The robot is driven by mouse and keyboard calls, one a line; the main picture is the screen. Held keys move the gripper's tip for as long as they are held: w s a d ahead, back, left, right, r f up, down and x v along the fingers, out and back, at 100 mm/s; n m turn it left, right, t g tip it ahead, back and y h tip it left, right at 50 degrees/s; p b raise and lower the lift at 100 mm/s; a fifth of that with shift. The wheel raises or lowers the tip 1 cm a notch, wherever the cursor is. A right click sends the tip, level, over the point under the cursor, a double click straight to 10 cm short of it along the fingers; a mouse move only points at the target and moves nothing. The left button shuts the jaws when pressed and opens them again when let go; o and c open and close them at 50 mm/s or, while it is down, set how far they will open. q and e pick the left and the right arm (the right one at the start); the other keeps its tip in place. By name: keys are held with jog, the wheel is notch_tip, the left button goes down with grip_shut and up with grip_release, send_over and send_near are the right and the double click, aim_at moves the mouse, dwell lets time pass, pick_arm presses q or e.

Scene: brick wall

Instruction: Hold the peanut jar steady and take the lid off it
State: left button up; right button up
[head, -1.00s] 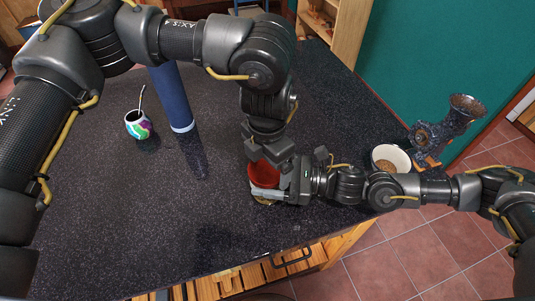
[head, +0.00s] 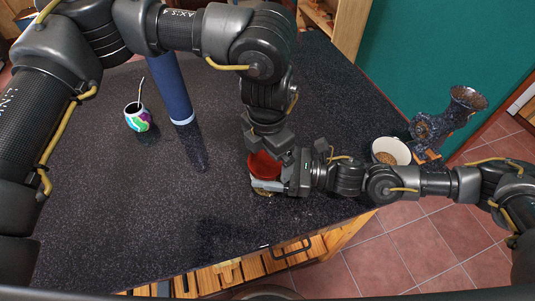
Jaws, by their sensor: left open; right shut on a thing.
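The peanut jar (head: 262,192) stands near the front edge of the dark counter, mostly hidden behind my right gripper. Its red lid (head: 264,166) shows on top of it. My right gripper (head: 267,184) comes in from the right and is shut on the jar, just below the lid. My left gripper (head: 268,150) points down from above, open, with its fingers at the lid's far edge. Whether the fingers touch the lid I cannot tell.
A white bowl of brown grains (head: 391,152) and a dark grinder (head: 450,120) stand at the counter's right edge. A blue cylinder (head: 171,90) and a colourful cup with a straw (head: 137,117) stand at the left. The counter's (head: 130,210) front left is clear.

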pick_arm(q)
jog(key=shift+r, duration=2.15)
pick_arm(e)
jog(key=shift+s+f, duration=0.1)
jog(key=shift+f, duration=0.1)
jog(key=o, duration=2)
jog(key=shift+r, duration=0.1)
jog(key=shift+c, duration=0.2)
pick_arm(q)
jog(key=shift+f, duration=0.1)
pick_arm(e)
jog(key=shift+d, duration=0.15)
pick_arm(q)
jog(key=shift+f, duration=0.2)
pick_arm(e)
jog(key=shift+d, duration=0.3)
pick_arm(q)
notch_tip(320, 180, down, 4)
jog(key=b, duration=0.4)
jog(key=shift+r, duration=0.25)
pick_arm(e)
jog(key=d, duration=0.6)
jog(key=s+d, duration=0.1)
jog(key=d, duration=0.1)
jog(key=shift+d, duration=0.4)
pick_arm(q)
jog(key=shift+f, duration=0.1)
pick_arm(e)
jog(key=shift+s+d, duration=0.15)
jog(key=shift+d, duration=0.45)
